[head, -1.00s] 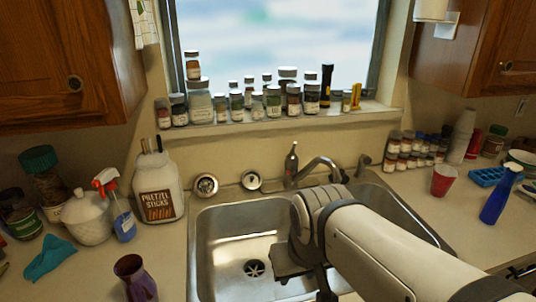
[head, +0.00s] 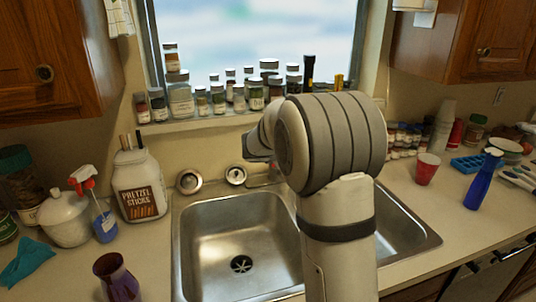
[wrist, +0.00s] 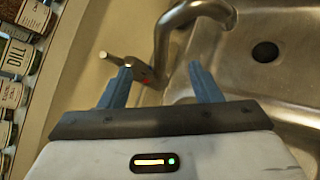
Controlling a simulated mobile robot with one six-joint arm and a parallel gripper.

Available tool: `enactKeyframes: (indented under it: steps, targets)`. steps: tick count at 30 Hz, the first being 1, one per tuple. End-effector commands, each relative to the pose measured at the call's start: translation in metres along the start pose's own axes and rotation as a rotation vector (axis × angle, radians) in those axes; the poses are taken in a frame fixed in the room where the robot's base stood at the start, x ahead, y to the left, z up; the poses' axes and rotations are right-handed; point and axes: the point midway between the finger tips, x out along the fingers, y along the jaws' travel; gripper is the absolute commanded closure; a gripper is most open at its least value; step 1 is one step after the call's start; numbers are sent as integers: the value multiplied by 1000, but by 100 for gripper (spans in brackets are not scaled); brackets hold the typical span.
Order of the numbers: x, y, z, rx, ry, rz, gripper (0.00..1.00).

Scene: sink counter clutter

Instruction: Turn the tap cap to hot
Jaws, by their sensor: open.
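In the wrist view, the tap's metal spout (wrist: 165,35) rises and curves toward the sink at upper right. A small lever handle (wrist: 116,59) sticks out to the left of the tap cap (wrist: 144,72), which bears a red mark. My gripper (wrist: 160,67) is open and empty, its two blue fingers spread on either side of the cap area. The left fingertip overlaps the lever's near side in the picture; I cannot tell whether they touch. In the head view, my arm hides most of the tap.
The double sink (head: 210,215) lies in front. Spice jars line the window sill (head: 205,122); jars also show at the wrist view's left (wrist: 22,50). A pretzel jar (head: 138,190) and spray bottle (head: 103,218) stand left; a red cup (head: 427,168) and blue bottle (head: 483,180) stand right.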

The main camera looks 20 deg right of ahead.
Motion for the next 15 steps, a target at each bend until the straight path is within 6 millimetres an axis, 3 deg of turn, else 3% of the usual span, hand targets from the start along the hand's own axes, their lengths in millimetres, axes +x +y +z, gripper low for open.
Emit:
enactKeyframes:
  steps: [1,6,9,15]
  targets:
    - [27,11,-15,-129,-11,36,43]
    - [84,43,-51,-496,-46,152,43]
    - [102,51,-66,-625,-59,192,43]
    - [118,58,-76,-721,-70,221,43]
